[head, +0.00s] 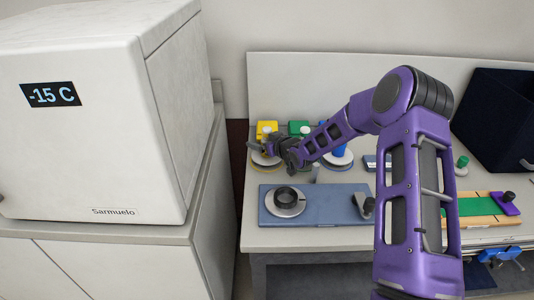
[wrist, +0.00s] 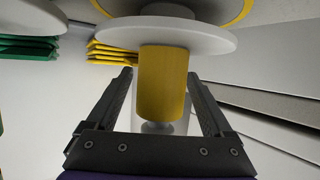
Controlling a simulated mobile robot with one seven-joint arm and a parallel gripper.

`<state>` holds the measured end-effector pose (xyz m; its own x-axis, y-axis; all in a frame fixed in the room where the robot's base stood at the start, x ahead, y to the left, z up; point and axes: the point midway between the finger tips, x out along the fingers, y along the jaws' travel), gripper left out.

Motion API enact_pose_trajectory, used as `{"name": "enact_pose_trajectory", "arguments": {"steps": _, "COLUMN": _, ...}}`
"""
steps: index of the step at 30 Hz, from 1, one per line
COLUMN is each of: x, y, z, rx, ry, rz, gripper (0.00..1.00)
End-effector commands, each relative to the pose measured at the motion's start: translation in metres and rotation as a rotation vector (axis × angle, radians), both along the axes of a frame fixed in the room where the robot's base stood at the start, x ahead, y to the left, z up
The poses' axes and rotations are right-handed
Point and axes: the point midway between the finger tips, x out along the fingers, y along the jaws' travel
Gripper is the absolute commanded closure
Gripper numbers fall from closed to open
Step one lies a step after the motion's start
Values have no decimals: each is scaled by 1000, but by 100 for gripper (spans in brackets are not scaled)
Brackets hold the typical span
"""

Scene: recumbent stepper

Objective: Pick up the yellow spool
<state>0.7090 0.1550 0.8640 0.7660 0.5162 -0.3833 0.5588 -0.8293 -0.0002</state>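The yellow spool (wrist: 162,85) shows close up in the wrist view, with a yellow core and a wide white flange (wrist: 165,33). Its core lies between the two fingers of my gripper (wrist: 160,80), with a visible gap on each side. My gripper is open and does not appear to touch the core. In the head view my gripper (head: 262,147) is at the back left of the bench, over a pale round disc (head: 265,160). There the gripper hides most of the spool.
Yellow (head: 266,127) and green (head: 298,128) stacks stand behind my gripper. A blue spool (head: 341,157) is to the right. A white freezer (head: 95,120) stands left; a dark bin (head: 495,115) is far right.

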Motion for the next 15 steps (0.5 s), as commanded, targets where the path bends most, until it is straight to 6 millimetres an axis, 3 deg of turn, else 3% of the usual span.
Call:
{"name": "enact_pose_trajectory", "arguments": {"steps": 2, "x": 0, "y": 0, "z": 0, "rx": 0, "ry": 0, "rz": 0, "gripper": 30}}
{"name": "enact_pose_trajectory", "arguments": {"steps": 13, "x": 0, "y": 0, "z": 0, "rx": 1, "ry": -1, "rz": 0, "gripper": 96}}
{"name": "enact_pose_trajectory", "arguments": {"steps": 15, "x": 0, "y": 0, "z": 0, "rx": 1, "ry": -1, "rz": 0, "gripper": 100}}
